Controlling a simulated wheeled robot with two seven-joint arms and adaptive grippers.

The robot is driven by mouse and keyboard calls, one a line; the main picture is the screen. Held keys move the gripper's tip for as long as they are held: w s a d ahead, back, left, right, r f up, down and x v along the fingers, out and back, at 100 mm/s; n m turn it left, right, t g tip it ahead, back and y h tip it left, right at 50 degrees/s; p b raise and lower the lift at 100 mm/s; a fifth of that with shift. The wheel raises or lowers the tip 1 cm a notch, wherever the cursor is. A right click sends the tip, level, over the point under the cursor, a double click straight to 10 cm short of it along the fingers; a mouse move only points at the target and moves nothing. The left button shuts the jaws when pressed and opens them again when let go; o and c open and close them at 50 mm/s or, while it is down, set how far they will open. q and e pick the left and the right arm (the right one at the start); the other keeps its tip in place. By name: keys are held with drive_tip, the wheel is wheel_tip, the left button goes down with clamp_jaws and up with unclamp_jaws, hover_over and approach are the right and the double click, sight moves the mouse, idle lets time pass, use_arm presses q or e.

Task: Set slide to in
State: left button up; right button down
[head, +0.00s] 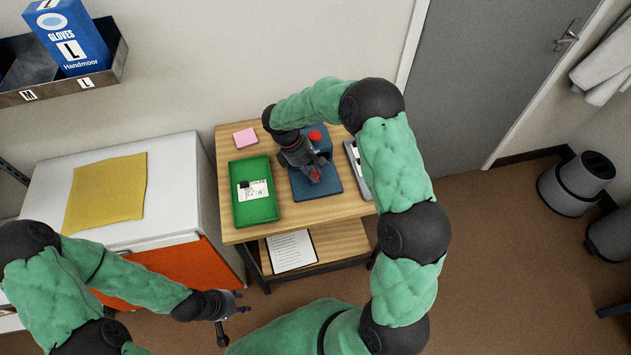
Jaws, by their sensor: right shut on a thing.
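A dark blue device (331,184) stands on the wooden bench, with a round red knob (315,136) at its back. My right gripper (316,176) reaches down over the device from behind. It is shut on a small red part at the front of the device, which looks like the slide's handle; the fingers hide most of it. How far in or out the slide stands cannot be made out. My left gripper (238,303) hangs low in front of the bench, away from the device. Its fingers are too small to tell open from shut.
A green tray (254,211) with a label card and a pink pad (245,138) lie left of the device. A grey-white item (354,165) lies to its right, partly behind my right arm. A white cabinet (170,200) with a yellow cloth stands left of the bench.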

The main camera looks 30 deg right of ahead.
drive_tip(key=shift+w+d+r, duration=0.15)
drive_tip(key=shift+w+d, duration=0.05)
drive_tip(key=shift+w, duration=0.35)
drive_tip(key=c, duration=1.3)
unclamp_jaws()
drive_tip(key=shift+o, duration=1.2)
drive_tip(key=shift+d, duration=0.1)
drive_tip(key=v, duration=1.2)
